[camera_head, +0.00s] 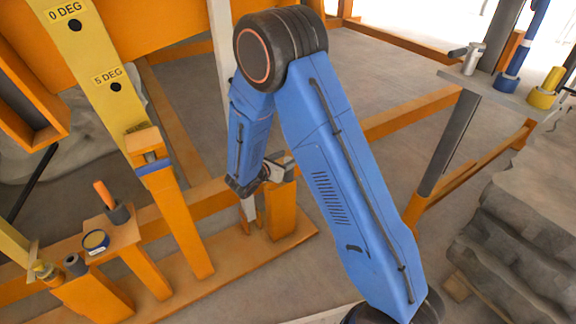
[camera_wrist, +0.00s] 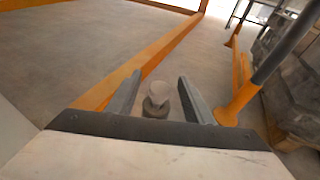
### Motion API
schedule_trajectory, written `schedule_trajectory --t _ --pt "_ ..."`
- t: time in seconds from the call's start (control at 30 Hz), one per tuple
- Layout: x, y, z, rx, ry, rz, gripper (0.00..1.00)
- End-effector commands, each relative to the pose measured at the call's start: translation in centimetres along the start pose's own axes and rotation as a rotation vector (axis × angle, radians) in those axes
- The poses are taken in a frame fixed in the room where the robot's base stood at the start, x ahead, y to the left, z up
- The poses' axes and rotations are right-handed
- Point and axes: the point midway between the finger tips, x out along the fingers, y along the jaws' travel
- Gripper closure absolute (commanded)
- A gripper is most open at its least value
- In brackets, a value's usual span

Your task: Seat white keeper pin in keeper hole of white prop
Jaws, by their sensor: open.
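A tall pale post, which looks like the white prop (camera_head: 222,58), stands behind my arm in the head view. Its middle is hidden by the arm, and a pale strip shows below. My gripper (camera_head: 277,172) is low, beside that strip and close above a short orange post. In the wrist view my gripper (camera_wrist: 158,98) has its two fingers apart. A greyish pin-like piece with a round head and wider collar (camera_wrist: 157,94), possibly the white keeper pin, shows between the fingers, with gaps on both sides. The keeper hole cannot be made out.
The short orange post (camera_head: 282,212) stands on an orange base beam. A yellow scale board (camera_head: 98,75) with degree labels leans at left. A grey shelf (camera_head: 492,92) at upper right bears whitish, blue and yellow parts. Grey rock-like blocks (camera_head: 520,230) stand at right.

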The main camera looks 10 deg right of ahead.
Motion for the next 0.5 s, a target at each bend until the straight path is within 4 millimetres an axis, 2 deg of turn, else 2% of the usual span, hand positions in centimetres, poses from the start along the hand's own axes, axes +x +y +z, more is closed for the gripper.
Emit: schedule_trajectory --t 0.33,0.5 --pt "4.2 -0.2 -0.8 0.0 0.0 -0.003 0.53" --pt "4.8 -0.1 -0.8 0.0 -0.001 0.0 0.53"
